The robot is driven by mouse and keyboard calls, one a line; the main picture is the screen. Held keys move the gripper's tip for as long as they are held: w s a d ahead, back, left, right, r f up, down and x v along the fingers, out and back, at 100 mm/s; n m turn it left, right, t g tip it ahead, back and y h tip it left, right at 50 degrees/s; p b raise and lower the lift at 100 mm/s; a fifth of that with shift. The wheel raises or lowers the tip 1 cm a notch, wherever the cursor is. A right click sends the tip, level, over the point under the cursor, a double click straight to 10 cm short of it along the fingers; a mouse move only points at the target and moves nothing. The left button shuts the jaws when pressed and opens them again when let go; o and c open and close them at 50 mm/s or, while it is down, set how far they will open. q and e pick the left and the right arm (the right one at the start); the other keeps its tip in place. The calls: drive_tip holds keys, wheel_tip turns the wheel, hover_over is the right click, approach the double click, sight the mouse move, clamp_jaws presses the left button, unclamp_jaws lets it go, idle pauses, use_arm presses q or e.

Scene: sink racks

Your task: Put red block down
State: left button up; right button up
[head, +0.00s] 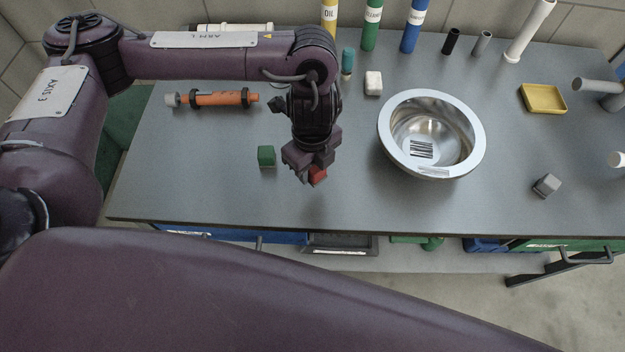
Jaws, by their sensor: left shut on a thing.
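The red block (318,176) is between the fingers of my left gripper (309,174), partly hidden by them. The gripper points down over the grey table (225,199), near its front edge and left of the metal bowl. I cannot tell whether the block touches the table top. My right gripper is not in view.
A green block (266,156) stands just left of my left gripper. The metal bowl (392,157) is to the right, with a white block (373,83) behind it. A grey block (547,185) and yellow tray (543,98) are farther right. The front table strip looks clear.

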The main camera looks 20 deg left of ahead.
sight(312, 188)
use_arm(q)
wheel_tip(312, 188, down, 3)
wheel_tip(312, 188, down, 3)
drive_tip(key=shift+f+b, duration=0.1)
drive_tip(key=shift+b, duration=0.6)
drive_tip(key=shift+f, duration=0.1)
drive_tip(key=shift+f, duration=0.15)
drive_tip(key=o, duration=1)
drive_tip(key=shift+r, duration=0.25)
wheel_tip(312, 188, up, 12)
drive_tip(key=shift+f+p, duration=0.1)
drive_tip(key=shift+p, duration=0.75)
